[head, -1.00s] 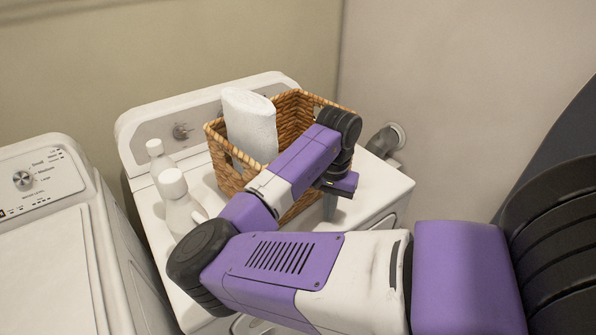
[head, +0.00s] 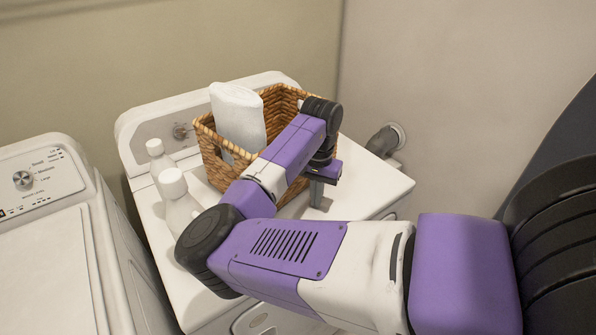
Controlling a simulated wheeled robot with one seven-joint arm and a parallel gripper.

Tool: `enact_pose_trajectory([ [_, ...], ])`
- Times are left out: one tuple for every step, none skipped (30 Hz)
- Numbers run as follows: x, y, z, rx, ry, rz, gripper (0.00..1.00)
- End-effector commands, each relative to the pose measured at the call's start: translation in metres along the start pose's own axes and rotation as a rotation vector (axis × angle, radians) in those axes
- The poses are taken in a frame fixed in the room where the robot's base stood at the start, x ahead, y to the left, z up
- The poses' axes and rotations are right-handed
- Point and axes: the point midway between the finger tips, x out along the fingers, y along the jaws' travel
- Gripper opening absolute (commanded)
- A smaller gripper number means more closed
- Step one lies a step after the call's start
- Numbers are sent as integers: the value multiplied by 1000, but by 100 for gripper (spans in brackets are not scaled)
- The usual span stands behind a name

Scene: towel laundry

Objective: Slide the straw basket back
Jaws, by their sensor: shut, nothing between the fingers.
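The straw basket (head: 210,155) is a brown woven box on top of the white dryer (head: 365,187), near its back control panel. A rolled white towel (head: 238,117) stands in it and leans against its left side. My arm crosses in front of the basket and hides much of its front and right side. My gripper (head: 316,198) points down at the front right of the basket, close to it. Its fingers are shut and empty. I cannot tell whether they touch the basket wall.
Two white bottles, one small (head: 157,157) and one larger (head: 177,200), stand on the dryer left of the basket. A second white machine (head: 45,250) is at the left. A grey vent pipe (head: 385,140) meets the wall at the right. The dryer's right top is clear.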

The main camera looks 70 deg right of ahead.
Motion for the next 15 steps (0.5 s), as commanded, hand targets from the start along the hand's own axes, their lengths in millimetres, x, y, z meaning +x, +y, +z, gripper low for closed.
enact_pose_trajectory([
  [0,-3,-2,-3,1,-1,0],
  [0,-5,-2,-3,1,-1,0],
  [0,-7,-3,-4,1,-1,0],
  [0,-8,-4,-4,1,-1,0],
  [0,-10,-5,-3,1,-1,0],
  [0,-11,-6,-3,1,-1,0],
  [0,-13,-7,-3,1,-1,0],
  [0,-14,-8,-3,0,-1,0],
  [0,-16,-9,-3,1,-1,0],
  [0,-17,-10,-3,1,-2,0],
  [0,-19,-11,-3,1,-2,0],
  [0,-21,-12,-3,1,-2,0],
  [0,-22,-13,-3,1,-2,0],
  [0,-24,-13,-3,1,-2,0],
  [0,-25,-14,-3,1,-2,0],
])
